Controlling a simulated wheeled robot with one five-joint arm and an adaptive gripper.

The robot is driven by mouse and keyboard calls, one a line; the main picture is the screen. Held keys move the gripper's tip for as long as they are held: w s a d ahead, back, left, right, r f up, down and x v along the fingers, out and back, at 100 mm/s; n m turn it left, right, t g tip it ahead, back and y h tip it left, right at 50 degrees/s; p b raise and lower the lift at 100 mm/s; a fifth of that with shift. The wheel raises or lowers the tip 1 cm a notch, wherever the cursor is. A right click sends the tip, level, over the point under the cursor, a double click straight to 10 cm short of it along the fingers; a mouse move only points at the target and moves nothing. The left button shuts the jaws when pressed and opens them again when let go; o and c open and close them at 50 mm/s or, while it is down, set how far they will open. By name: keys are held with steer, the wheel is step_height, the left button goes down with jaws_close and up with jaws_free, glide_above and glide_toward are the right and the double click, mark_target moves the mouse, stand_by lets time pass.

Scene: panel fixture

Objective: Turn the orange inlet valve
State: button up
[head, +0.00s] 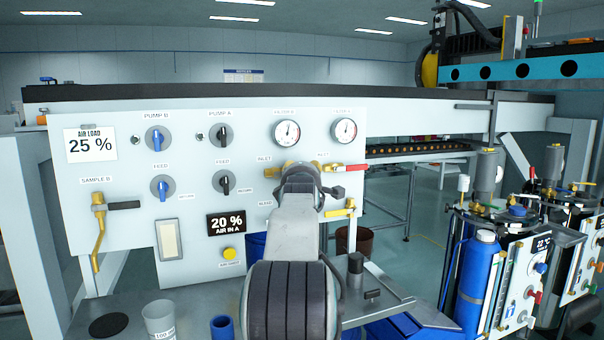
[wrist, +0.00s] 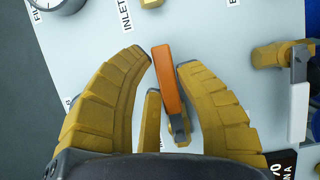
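The orange handle (wrist: 167,78) of the inlet valve shows in the wrist view, close to an INLET label on the pale panel (wrist: 215,35). A grey metal fitting joins its lower end. A gap shows on the right side. In the head view my arm hides the orange handle, and my fingers are not clearly visible there.
A valve with a red handle (head: 343,167) sits just right of my wrist in the head view. A white-handled valve (wrist: 298,110) is at the right of the wrist view. Two gauges (head: 286,133) are above. Blue selector knobs (head: 162,187) and a yellow button (head: 229,253) are left.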

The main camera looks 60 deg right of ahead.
steer(key=o, duration=0.5)
steer(key=shift+c, duration=0.2)
steer(key=shift+a, duration=0.1)
steer(key=v, duration=1.2)
steer(key=shift+s+f, duration=0.1)
stand_by(0.3)
